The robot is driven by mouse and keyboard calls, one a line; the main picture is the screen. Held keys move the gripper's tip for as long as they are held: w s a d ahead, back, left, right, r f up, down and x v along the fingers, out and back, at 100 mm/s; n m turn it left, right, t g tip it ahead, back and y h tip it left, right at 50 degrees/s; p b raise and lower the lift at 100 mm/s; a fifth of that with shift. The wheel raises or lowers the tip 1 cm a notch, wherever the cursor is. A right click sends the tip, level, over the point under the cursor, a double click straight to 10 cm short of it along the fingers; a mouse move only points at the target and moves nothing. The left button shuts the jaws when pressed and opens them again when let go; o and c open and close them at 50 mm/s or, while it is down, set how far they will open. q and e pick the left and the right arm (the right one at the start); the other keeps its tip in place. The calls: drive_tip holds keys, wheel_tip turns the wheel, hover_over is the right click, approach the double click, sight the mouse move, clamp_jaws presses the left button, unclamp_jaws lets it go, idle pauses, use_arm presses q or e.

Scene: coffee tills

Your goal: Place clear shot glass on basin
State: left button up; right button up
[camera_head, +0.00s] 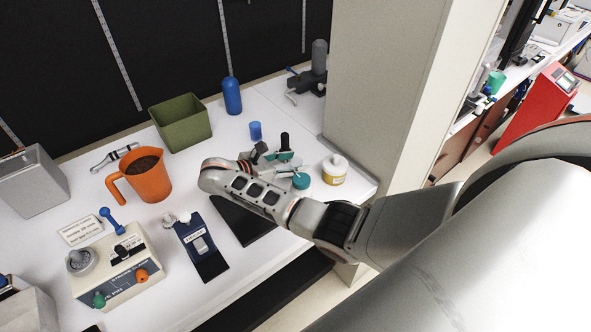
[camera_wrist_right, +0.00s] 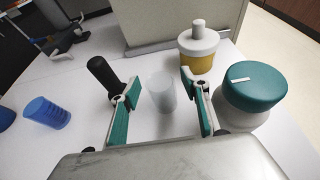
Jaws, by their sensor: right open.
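The clear shot glass (camera_wrist_right: 161,92) stands upright on the white table in the right wrist view. My right gripper (camera_wrist_right: 158,98) is open, with one green-padded finger on each side of the glass. The glass appears between the fingers with gaps on both sides, and I see no grip on it. In the head view my right gripper (camera_head: 272,166) is low over the table's right part, and I cannot make out the glass there. The olive-green rectangular basin (camera_head: 184,136) stands further back and left of it. My left gripper is not in view.
Near my right gripper are a blue cup (camera_head: 255,131), a black-topped item (camera_wrist_right: 103,74), a yellow-and-white jar (camera_head: 333,171) and a teal-lidded container (camera_wrist_right: 250,92). A blue bottle (camera_head: 232,96) stands right of the basin. An orange jug (camera_head: 148,177) stands left. A pillar (camera_head: 385,85) rises behind right.

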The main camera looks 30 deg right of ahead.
drive_tip(key=shift+d+f, duration=0.15)
drive_tip(key=shift+d, duration=0.3)
drive_tip(key=c, duration=1.2)
